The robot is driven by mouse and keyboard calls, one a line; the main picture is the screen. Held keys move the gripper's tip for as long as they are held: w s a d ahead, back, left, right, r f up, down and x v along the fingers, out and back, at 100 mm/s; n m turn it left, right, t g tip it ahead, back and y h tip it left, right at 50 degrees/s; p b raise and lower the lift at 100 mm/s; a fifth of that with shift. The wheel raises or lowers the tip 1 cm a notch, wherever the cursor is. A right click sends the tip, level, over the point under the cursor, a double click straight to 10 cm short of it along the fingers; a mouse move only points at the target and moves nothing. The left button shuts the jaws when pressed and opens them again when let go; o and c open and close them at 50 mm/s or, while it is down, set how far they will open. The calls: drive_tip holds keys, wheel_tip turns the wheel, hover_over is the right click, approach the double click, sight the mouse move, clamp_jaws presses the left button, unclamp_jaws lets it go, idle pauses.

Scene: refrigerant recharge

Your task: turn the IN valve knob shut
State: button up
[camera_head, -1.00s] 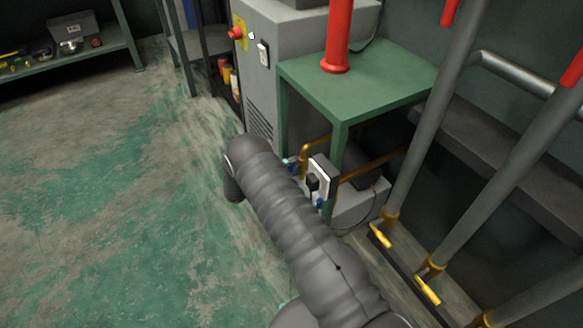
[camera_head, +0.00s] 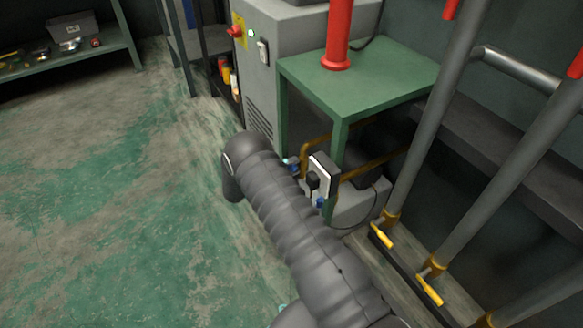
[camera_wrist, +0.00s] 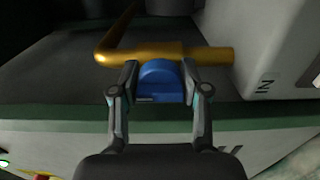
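The IN valve knob (camera_wrist: 160,82) is blue and sits on a brass pipe (camera_wrist: 165,54) in the wrist view. The letters "IN" (camera_wrist: 264,85) show, turned around, on the pale housing to its right. My gripper (camera_wrist: 160,72) has one finger on each side of the knob, and both fingertips appear to press against its sides. In the head view my arm covers much of the valve area. Small blue parts (camera_head: 320,202) show beside it near a white-faced box (camera_head: 320,177); I cannot tell which is the IN knob.
A green table (camera_head: 358,78) with a red post (camera_head: 338,40) stands over the pipework. Grey pipes with yellow-handled valves (camera_head: 381,236) stand at the right. A grey cabinet (camera_head: 270,60) is behind. The floor at the left is clear.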

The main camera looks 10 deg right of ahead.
drive_tip(key=shift+o, duration=1.2)
drive_tip(key=shift+a, duration=0.1)
drive_tip(key=v, duration=1.1)
drive_tip(key=shift+a, duration=0.35)
drive_tip(key=shift+s, duration=0.15)
